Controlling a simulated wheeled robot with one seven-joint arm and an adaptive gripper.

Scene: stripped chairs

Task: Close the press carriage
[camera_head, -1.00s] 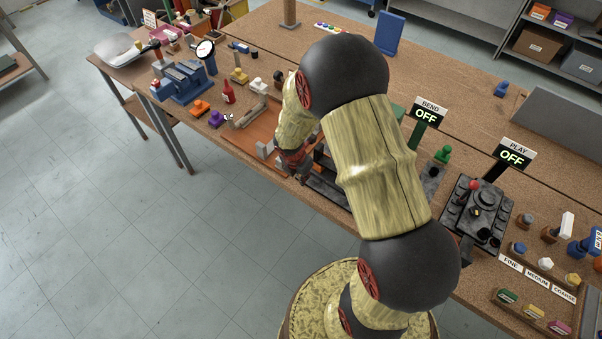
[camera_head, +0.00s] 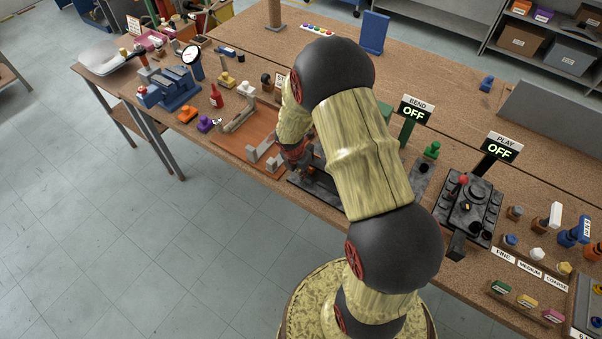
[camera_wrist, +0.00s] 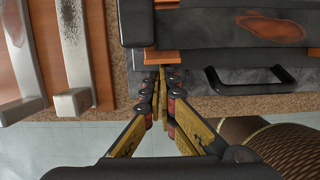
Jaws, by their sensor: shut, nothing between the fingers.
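The press shows as a dark metal machine (camera_head: 318,192) at the bench's front edge, largely hidden behind my arm in the head view. In the wrist view its dark grey slabs (camera_wrist: 225,58) lie ahead and to the right, with a black bar handle (camera_wrist: 262,88) on the near side. A black block (camera_wrist: 137,22) stands at the left end of the slabs, above an orange strip. Which part is the carriage, I cannot tell. My gripper (camera_wrist: 160,72) is shut and empty, its tips close to the orange strip and left of the handle. Contact is unclear.
An orange-brown board with grey bars (camera_head: 240,135) lies left of the press. The BEND sign (camera_head: 415,110) and PLAY sign (camera_head: 503,147) both read OFF. A black control machine (camera_head: 468,208) stands to the right. Open floor lies before the bench.

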